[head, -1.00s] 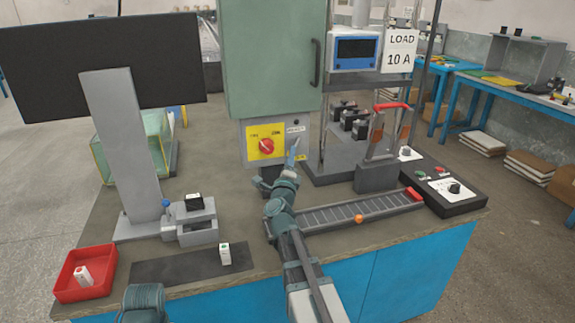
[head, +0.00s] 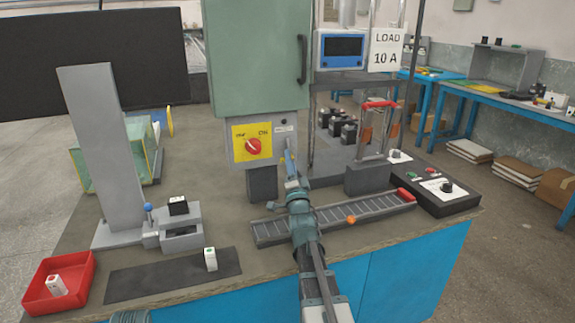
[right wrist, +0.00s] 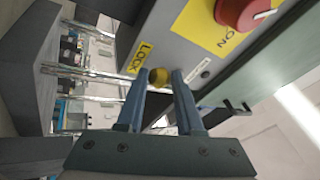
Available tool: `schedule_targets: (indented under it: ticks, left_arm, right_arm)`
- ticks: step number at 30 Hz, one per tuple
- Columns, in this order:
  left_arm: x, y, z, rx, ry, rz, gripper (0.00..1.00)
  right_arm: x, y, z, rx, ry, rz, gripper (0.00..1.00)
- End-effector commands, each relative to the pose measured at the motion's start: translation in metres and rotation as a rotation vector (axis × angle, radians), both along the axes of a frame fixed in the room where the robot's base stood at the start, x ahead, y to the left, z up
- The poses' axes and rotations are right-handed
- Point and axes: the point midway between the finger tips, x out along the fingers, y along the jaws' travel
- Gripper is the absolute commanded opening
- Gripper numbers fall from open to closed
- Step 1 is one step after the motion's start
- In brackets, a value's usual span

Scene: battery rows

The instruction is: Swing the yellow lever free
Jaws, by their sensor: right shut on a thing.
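The yellow lever's round knob (right wrist: 159,77) shows in the right wrist view, beside the yellow LOCK label (right wrist: 141,57) on the grey switch box. My right gripper (right wrist: 161,82) is shut on this knob, with a blue finger on either side. In the head view the right gripper (head: 289,163) reaches up to the lower right of the switch box (head: 238,172); the lever is too small or hidden to make out there. A red rotary knob (head: 254,146) sits on a yellow plate on the box front. It also shows in the right wrist view (right wrist: 243,11).
A green cabinet (head: 255,60) stands above the switch box. A grey roller track (head: 325,219) with an orange ball lies below my right arm. A red-handled fixture (head: 368,178) stands to the right. A red tray (head: 77,296) and dark mat (head: 170,275) are at left.

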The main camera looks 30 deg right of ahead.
Motion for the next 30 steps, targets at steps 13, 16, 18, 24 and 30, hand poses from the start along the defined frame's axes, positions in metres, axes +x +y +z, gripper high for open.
schedule_targets:
  ticks: [13,16,18,24,30]
  left_arm:
    - [0.0001,0.0001,-0.0012,0.001,0.000,0.000,0.30]
    - [0.0001,0.0001,-0.0012,0.001,0.000,0.000,0.30]
    - [0.0001,0.0001,-0.0012,0.001,0.000,0.000,0.30]
    - [0.0001,0.0001,-0.0013,0.001,0.000,0.000,0.30]
    - [0.0001,0.0002,-0.0017,0.001,0.000,0.000,0.30]
  right_arm:
    - [0.0015,-0.0064,0.0013,-0.039,0.003,-0.003,0.00]
    - [0.0015,-0.0065,0.0013,-0.038,0.003,-0.002,0.00]
    - [0.0017,-0.0067,0.0013,-0.038,0.003,-0.002,0.00]
    - [0.0013,-0.0057,0.0010,-0.039,0.004,-0.002,0.65]
    - [0.0005,-0.0043,0.0004,-0.039,0.005,-0.001,0.65]
